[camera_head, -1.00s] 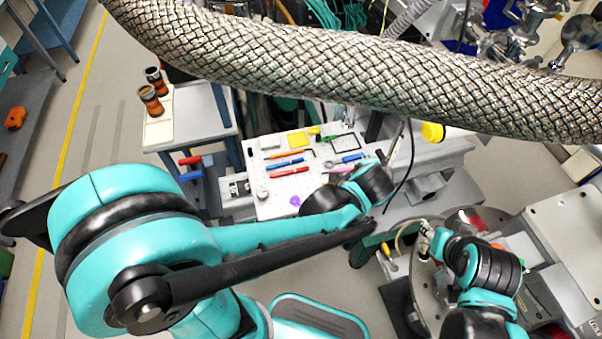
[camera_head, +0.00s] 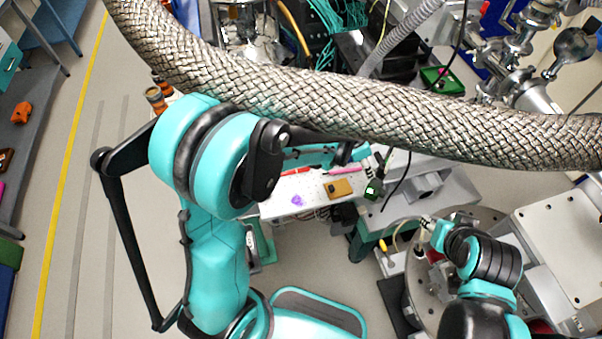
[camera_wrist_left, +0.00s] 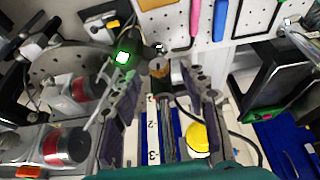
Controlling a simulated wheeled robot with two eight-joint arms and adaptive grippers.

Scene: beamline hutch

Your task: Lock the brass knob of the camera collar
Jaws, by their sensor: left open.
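In the left wrist view a small brass-coloured knob (camera_wrist_left: 159,67) sits on a dark mount at the head of a silver rod. A small dark camera-like unit with a lit green face (camera_wrist_left: 123,58) is just left of it; this green-lit unit also shows in the head view (camera_head: 373,190). My left gripper (camera_wrist_left: 163,82) is open, its two dark fingers on either side of the knob's line, with no visible contact.
A thick braided hose (camera_head: 330,100) crosses the head view above the arms. A white pegboard (camera_head: 290,200) with tools lies beyond my left arm. In the left wrist view a yellow round cap (camera_wrist_left: 198,138) and red-banded cylinders (camera_wrist_left: 66,147) flank the rod.

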